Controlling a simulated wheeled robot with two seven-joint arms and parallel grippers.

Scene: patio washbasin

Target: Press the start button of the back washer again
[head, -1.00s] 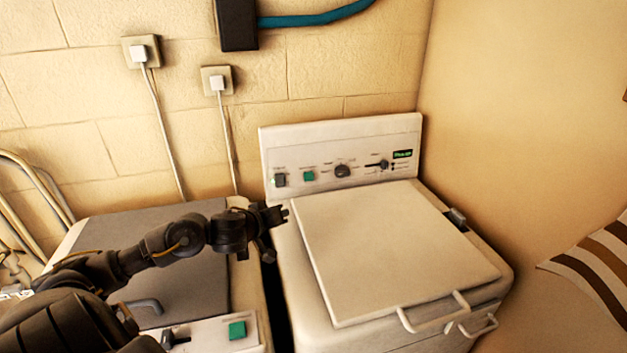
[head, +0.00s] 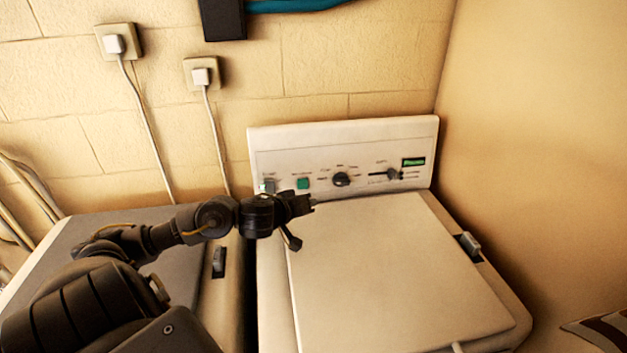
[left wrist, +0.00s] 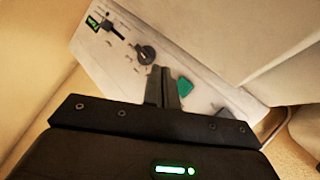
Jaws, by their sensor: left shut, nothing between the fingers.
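The back washer is the white one (head: 390,265) with its lid down and an upright control panel (head: 340,155) along its rear edge. A green button (head: 303,183), a dark knob (head: 341,180), a slider (head: 393,174) and a small lit green display (head: 413,162) sit on the panel. My left gripper (head: 312,203) is shut and empty just in front of the panel, below and slightly right of the green button. In the left wrist view the closed fingers (left wrist: 162,76) point at the panel, with the green button (left wrist: 184,86) beside them. Contact cannot be told.
A second machine with a grey lid (head: 65,235) stands at left under my arm. Walls close off the back and right. Two plugged sockets are on the back wall.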

